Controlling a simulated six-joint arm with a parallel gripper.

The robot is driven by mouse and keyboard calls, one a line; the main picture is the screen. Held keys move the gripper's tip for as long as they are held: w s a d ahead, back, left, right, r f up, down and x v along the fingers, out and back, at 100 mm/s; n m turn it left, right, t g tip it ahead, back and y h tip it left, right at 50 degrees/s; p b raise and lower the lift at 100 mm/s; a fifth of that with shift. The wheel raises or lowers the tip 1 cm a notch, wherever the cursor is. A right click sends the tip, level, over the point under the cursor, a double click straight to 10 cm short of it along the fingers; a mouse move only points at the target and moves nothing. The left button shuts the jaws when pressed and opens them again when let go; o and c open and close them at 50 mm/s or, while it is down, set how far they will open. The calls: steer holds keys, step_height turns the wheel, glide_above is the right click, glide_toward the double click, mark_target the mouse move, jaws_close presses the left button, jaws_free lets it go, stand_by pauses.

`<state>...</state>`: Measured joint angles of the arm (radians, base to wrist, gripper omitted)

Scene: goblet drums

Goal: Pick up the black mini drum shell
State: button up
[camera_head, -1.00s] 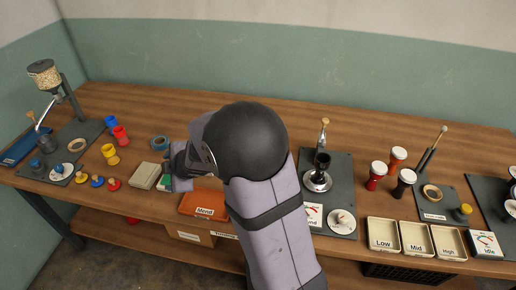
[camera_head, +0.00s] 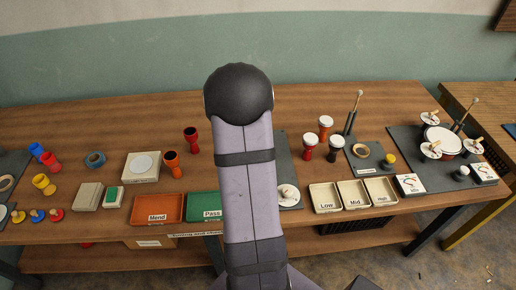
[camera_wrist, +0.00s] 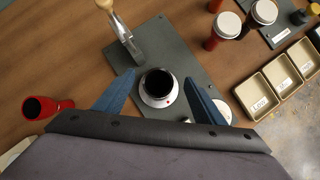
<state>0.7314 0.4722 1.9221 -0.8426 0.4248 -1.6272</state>
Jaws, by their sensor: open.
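The black mini drum shell (camera_wrist: 159,80) shows in the wrist view as a dark open cup, upright on a round silver holder (camera_wrist: 160,101) on a dark grey mat (camera_wrist: 190,62). My gripper (camera_wrist: 158,78) is open, with its blue fingers pointing toward the shell and one to each side of it in the picture. Nothing is held. I cannot tell how far the fingertips are above the shell. In the head view my arm hides the shell, its holder and the gripper.
A metal lever with a wooden knob (camera_wrist: 105,4) stands on the mat near the shell. White-topped drums (camera_head: 325,122) and cream trays (camera_head: 324,198) are to the right. An orange Mend tray (camera_head: 157,209) is at the front.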

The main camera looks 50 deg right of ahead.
steer(key=shift+a+f+n, duration=0.3)
steer(key=shift+f+n, duration=0.5)
steer(key=shift+f, duration=0.05)
steer(key=shift+x, duration=3.6)
steer(key=shift+w+a, duration=0.1)
steer(key=c, duration=1.3)
steer(key=shift+o, duration=0.2)
